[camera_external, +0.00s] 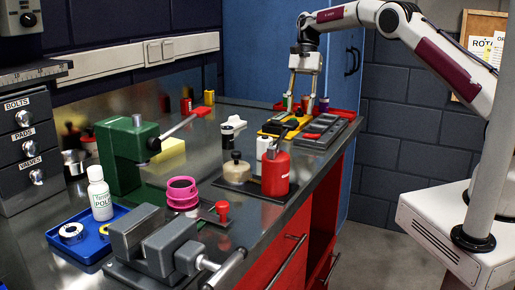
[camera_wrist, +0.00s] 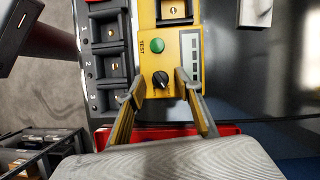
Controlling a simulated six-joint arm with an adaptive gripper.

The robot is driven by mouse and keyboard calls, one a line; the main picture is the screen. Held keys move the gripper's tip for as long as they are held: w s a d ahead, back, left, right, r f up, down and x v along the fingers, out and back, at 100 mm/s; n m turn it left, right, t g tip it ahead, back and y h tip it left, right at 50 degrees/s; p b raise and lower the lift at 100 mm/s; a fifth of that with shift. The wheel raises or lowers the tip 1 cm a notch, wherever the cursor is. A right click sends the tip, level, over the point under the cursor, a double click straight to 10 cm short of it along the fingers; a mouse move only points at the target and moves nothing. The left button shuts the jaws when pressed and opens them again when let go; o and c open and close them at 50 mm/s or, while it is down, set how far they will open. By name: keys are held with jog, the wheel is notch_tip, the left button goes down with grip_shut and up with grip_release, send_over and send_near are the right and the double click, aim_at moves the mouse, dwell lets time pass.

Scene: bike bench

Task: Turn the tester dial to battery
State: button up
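The yellow tester (camera_wrist: 172,62) lies below my gripper in the wrist view. Its black dial (camera_wrist: 161,79) has a white pointer mark, and a green TEST button (camera_wrist: 157,45) sits above it. The dial labels are too small or hidden to read. My gripper (camera_wrist: 162,92) is open, its two fingers apart on either side of the dial, with nothing between the tips that I can see as held. In the external view my gripper (camera_external: 302,100) points down over the far end of the bench, above the yellow tester (camera_external: 283,126), which is partly hidden.
A dark charger with several slots (camera_wrist: 108,55) is left of the tester. A red tray (camera_wrist: 170,132) lies behind the fingers. In the external view a red bottle (camera_external: 275,172), a grey vise (camera_external: 160,245) and a green press (camera_external: 125,155) stand nearer on the bench.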

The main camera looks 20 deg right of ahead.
jog(key=shift+c, duration=0.4)
grip_shut()
jog(key=shift+d+m, duration=0.1)
jog(key=shift+m, duration=0.4)
jog(key=m, duration=0.2)
jog(key=m+t+y, duration=0.1)
jog(key=m, duration=0.1)
jog(key=shift+s+d+m+t, duration=0.1)
jog(key=shift+s+m+t, duration=0.1)
jog(key=shift+m+t, duration=0.15)
jog(key=m+t, duration=0.1)
jog(key=m, duration=0.4)
jog(key=shift+s+t+y, duration=0.2)
jog(key=shift+t+y, duration=0.1)
jog(key=shift+t, duration=0.05)
